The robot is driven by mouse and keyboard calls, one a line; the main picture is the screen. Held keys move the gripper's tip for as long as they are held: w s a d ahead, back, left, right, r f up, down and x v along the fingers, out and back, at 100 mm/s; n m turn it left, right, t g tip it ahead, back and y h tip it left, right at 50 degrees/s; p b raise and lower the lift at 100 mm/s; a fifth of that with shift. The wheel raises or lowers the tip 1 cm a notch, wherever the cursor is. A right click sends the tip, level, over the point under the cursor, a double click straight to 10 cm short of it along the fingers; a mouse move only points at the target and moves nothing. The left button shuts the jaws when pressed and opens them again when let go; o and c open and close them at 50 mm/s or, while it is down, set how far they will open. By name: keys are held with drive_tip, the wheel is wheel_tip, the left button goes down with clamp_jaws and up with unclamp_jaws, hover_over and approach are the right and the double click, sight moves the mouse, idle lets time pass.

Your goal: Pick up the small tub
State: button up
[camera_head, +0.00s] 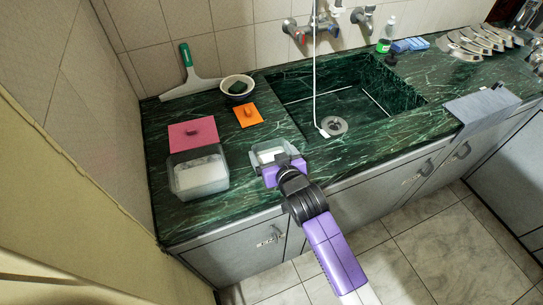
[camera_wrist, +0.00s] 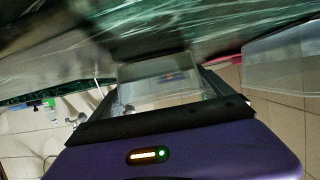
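The small tub (camera_head: 268,149) is a clear, open box near the front edge of the green counter, left of the sink. My gripper (camera_head: 284,166) is at its front side, with the purple hand close against it. In the wrist view the small tub (camera_wrist: 158,85) lies between the two dark fingers of my gripper (camera_wrist: 160,98), one along each side. The fingers look close to its walls, but I cannot tell whether they press on it. I also cannot tell whether the tub rests on the counter or is slightly raised.
A larger clear tub (camera_head: 199,176) with white contents stands to the left. A pink lid (camera_head: 193,134) and an orange lid (camera_head: 248,115) lie behind. A bowl (camera_head: 237,87) and a squeegee (camera_head: 188,78) are farther back. The sink (camera_head: 345,103) is to the right; a grey cloth (camera_head: 482,108) hangs over the edge.

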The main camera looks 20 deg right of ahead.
drive_tip(key=c, duration=0.5)
drive_tip(key=shift+r, duration=0.25)
drive_tip(key=shift+c, duration=0.2)
wheel_tip(320, 180, up, 20)
drive_tip(key=shift+f, duration=0.25)
idle(0.6)
